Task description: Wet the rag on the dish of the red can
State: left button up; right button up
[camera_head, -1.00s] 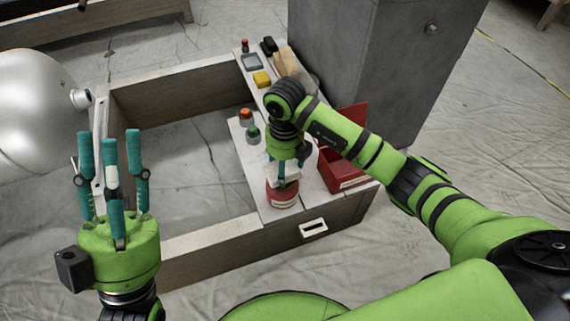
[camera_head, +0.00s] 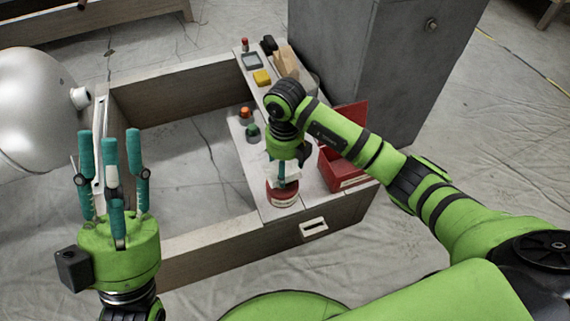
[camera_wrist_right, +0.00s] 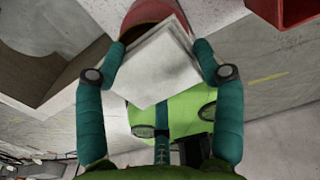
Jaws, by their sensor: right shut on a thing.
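The red can (camera_head: 283,197) with a pale label stands upright near the front corner of the wooden bench; its red edge also shows in the right wrist view (camera_wrist_right: 148,12). My right gripper (camera_head: 285,165) points down over the can and is shut on the rag. The rag (camera_wrist_right: 155,68) is a white folded square between the fingers, close to the can's top. The gripper and rag hide the can's dish, so I cannot tell whether the rag touches it. My left gripper (camera_head: 113,145) is open and empty, fingers up, over the left side.
A red open-lidded box (camera_head: 340,175) stands right of the can. Green (camera_head: 253,132) and orange (camera_head: 246,113) topped items are behind it. A yellow block (camera_head: 262,78) lies farther back. A grey cabinet (camera_head: 375,60) blocks the back right. A silver tank (camera_head: 35,110) is at the left.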

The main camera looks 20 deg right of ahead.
jog(key=shift+f+b, duration=0.45)
jog(key=shift+f, duration=0.35)
dwell(0.5)
jog(key=shift+s+f, duration=0.1)
dwell(1.3)
